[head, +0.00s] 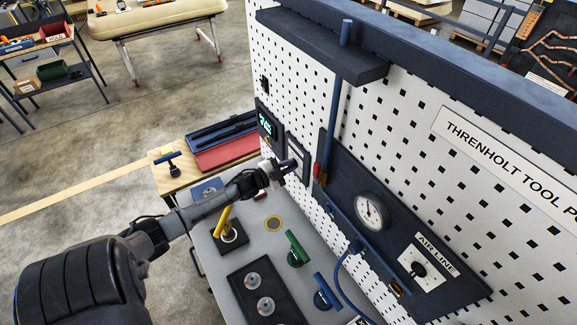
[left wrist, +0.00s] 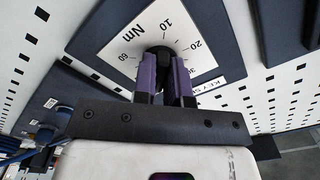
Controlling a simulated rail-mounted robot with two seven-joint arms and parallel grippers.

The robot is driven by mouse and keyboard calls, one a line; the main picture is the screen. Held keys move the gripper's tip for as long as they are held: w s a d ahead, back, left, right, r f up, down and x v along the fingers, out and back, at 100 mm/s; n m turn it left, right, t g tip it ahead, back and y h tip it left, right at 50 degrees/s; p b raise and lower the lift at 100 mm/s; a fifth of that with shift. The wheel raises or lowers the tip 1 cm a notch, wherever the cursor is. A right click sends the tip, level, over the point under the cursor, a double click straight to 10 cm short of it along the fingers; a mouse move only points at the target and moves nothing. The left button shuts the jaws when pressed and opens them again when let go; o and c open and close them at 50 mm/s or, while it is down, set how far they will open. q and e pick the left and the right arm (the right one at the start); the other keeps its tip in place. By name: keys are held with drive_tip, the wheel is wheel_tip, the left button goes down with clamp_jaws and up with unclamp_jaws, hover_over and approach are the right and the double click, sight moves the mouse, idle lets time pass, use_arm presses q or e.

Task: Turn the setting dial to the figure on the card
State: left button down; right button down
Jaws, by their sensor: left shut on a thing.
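The setting dial is a black knob (left wrist: 158,53) on a white, dark-framed plate (left wrist: 190,32) marked Nm, with the figures 10, 20 and 60 readable in the left wrist view. My left gripper (left wrist: 165,72) has its two purple fingers shut on the knob, one on each side. The fingers hide part of the scale, and I cannot tell the pointer's exact setting. In the head view my left gripper (head: 288,168) is against the pegboard and largely hides the dial. No card with a clear figure can be made out. My right gripper is out of view.
A dark panel with a green-lit display (head: 266,124) is just left of the dial. A pressure gauge (head: 371,210) and an AIR LINE plate (head: 427,262) are further right. The grey bench (head: 256,247) below carries several handled tools. A red-and-blue case (head: 222,143) lies behind my arm.

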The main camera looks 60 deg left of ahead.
use_arm(q)
drive_tip(key=shift+m, duration=0.5)
drive_tip(key=c, duration=1.2)
unclamp_jaws()
drive_tip(key=shift+o, duration=0.2)
drive_tip(key=shift+s, duration=0.1)
drive_tip(key=shift+s, duration=0.2)
drive_tip(key=s+b, duration=0.2)
drive_tip(key=s, duration=1.1)
drive_tip(key=shift+s, duration=0.15)
drive_tip(key=shift+d, duration=0.1)
